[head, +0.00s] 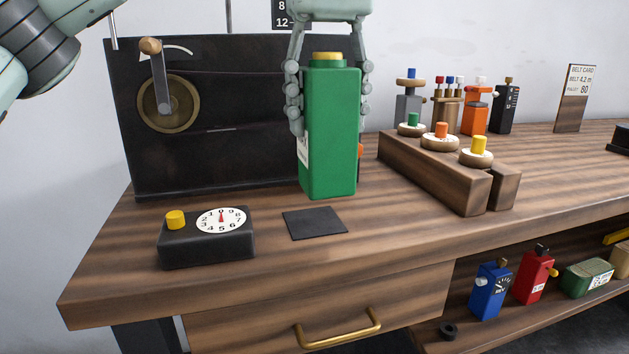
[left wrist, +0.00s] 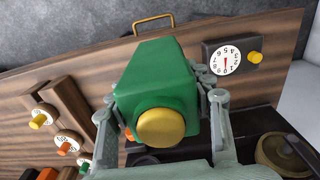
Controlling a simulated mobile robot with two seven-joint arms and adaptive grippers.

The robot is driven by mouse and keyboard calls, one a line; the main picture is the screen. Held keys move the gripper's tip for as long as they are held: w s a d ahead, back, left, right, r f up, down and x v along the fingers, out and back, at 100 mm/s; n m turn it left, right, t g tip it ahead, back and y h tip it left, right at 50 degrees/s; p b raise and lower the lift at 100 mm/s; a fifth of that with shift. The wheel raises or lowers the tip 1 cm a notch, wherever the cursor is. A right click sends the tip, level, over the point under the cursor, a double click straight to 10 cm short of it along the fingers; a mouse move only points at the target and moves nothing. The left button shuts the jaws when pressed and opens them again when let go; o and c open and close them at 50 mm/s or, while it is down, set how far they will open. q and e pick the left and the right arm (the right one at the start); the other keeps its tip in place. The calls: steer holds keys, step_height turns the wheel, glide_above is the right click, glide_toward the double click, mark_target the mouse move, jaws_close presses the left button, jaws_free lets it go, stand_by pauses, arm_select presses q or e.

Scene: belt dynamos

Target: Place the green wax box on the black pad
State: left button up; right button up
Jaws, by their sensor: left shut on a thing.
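The green wax box (head: 330,130) is tall, with a yellow round cap on top and a pale label on its left side. My left gripper (head: 329,95) comes down from above, with its fingers shut on the two sides of the box. The box is upright behind the black pad (head: 315,223); whether its base touches the bench is hard to tell. In the left wrist view the box (left wrist: 155,80) sits between the fingers of the gripper (left wrist: 162,115). The pad lies flat and bare on the bench in the head view. My right gripper is not in view.
A black dial box (head: 207,246) with a yellow knob stands left of the pad. A dark panel with a crank (head: 225,150) stands behind. A wooden block with several coloured knobs (head: 430,170) is at the right. Several small devices stand farther back, and others lie on a lower shelf.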

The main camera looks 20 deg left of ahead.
arm_select(q)
steer(key=w+a+f, duration=0.4)
steer(key=w+f, duration=0.4)
steer(key=f, duration=0.1)
steer(key=shift+a+f+p, duration=0.2)
steer(key=shift+p, duration=0.15)
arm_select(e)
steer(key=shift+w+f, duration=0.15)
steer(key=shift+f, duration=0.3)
arm_select(q)
steer(key=shift+f, duration=0.2)
steer(key=o, duration=1.5)
steer(key=shift+o, duration=0.4)
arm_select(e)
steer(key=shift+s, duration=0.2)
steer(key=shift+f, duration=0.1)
arm_select(q)
steer(key=shift+r, duration=0.1)
